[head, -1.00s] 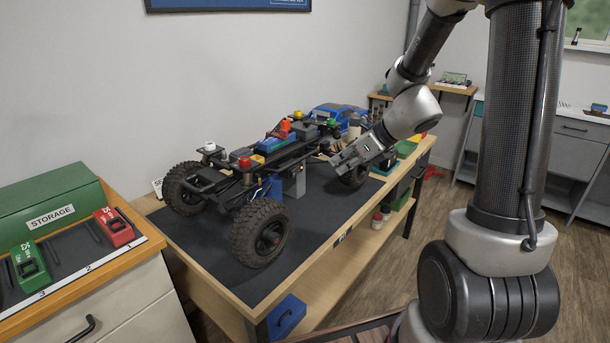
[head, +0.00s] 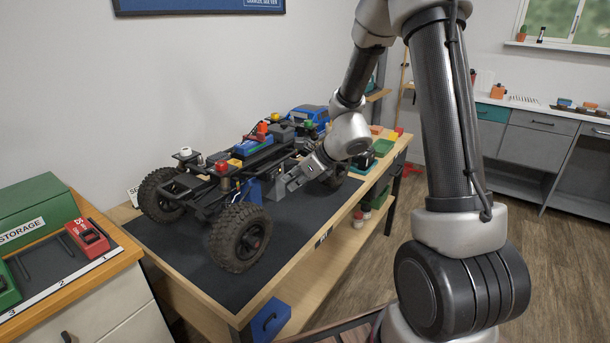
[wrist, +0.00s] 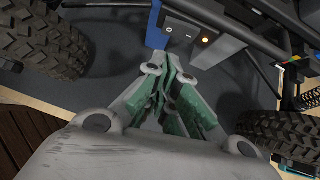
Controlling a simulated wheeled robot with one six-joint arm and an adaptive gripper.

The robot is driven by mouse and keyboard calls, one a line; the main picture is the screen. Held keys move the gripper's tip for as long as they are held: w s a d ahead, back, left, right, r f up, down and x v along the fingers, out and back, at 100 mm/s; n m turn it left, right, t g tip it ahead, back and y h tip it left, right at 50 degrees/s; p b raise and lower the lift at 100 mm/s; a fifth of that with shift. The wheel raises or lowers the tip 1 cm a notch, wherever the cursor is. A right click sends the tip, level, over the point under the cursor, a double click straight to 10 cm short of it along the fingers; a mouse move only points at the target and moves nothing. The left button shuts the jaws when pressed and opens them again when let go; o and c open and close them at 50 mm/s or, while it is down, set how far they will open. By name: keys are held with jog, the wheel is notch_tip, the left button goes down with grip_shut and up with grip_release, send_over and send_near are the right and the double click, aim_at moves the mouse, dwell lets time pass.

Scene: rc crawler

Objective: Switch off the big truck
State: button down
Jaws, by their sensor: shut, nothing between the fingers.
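The big truck (head: 235,160) is a bare black chassis with large knobby tyres on the dark bench mat. My gripper (head: 291,183) is shut and empty, at the truck's near side between the front and rear wheels. In the wrist view, my closed fingertips (wrist: 168,60) point at a grey box (wrist: 188,36) on the chassis side. The box carries a lit orange lamp (wrist: 205,40) and small round and dark details beside it. A small gap seems to remain between fingertips and box; contact cannot be told. Which detail is the switch is unclear.
Large tyres (wrist: 45,42) flank my gripper on both sides. A blue-bodied vehicle (head: 308,115) is behind the chassis. A cabinet with a green storage box (head: 30,205) and a red charger-like unit (head: 87,236) stands left. The mat's front (head: 300,235) is clear.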

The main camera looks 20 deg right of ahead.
aim_at(274, 175)
jog(key=shift+w+a+r, duration=0.1)
jog(key=shift+w+a, duration=0.85)
jog(key=shift+a, duration=0.1)
jog(key=shift+w+a, duration=0.15)
jog(key=shift+w+d, duration=0.4)
jog(key=shift+d, duration=0.3)
